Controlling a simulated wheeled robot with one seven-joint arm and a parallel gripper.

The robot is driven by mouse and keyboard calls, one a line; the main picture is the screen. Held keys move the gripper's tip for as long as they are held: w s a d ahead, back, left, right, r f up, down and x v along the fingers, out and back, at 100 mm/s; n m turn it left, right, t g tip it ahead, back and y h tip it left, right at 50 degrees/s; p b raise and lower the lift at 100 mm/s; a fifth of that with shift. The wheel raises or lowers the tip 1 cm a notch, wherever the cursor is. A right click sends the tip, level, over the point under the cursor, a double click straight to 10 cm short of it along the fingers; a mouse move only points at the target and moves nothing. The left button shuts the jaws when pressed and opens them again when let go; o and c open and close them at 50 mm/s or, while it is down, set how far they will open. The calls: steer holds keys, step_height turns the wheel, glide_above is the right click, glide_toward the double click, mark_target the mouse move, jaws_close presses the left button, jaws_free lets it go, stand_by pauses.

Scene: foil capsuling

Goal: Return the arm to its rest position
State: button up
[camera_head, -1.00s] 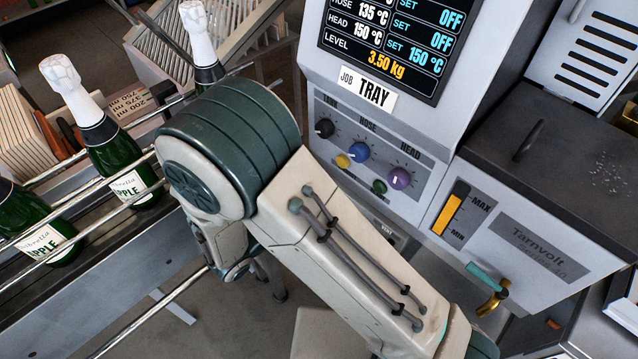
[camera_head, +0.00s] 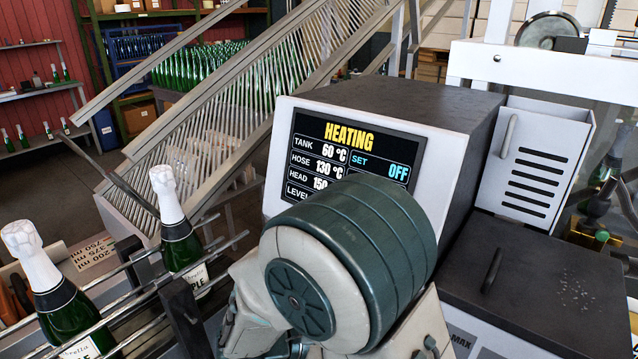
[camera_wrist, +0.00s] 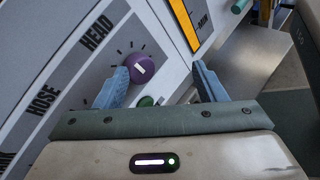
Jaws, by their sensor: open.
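My gripper (camera_wrist: 160,88) shows in the wrist view with its two blue-grey fingers spread apart and nothing between them. It is in front of the machine's control panel (camera_wrist: 75,45). A purple HEAD knob (camera_wrist: 142,66) and a small green button (camera_wrist: 146,101) show near the left finger, behind it. I cannot tell how far the fingertips are from the panel. In the head view my arm's large joint covers the lower middle, and my gripper is hidden there.
The heating machine's screen (camera_head: 345,155) reads HEATING and is partly covered by my arm. Green bottles with white foil tops (camera_head: 172,222) stand on the conveyor at left, behind metal rails (camera_head: 120,285). A dark-topped tank (camera_head: 560,265) is at right.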

steer(key=s+d+r+m+g+y, duration=0.1)
steer(key=s+d+r+m+y, duration=0.6)
steer(key=m+y, duration=0.5)
steer(key=shift+s+d+r+m+g+y, duration=0.45)
steer(key=shift+d+m, duration=0.7)
steer(key=shift+m, duration=1.25)
steer(key=shift+w, duration=0.2)
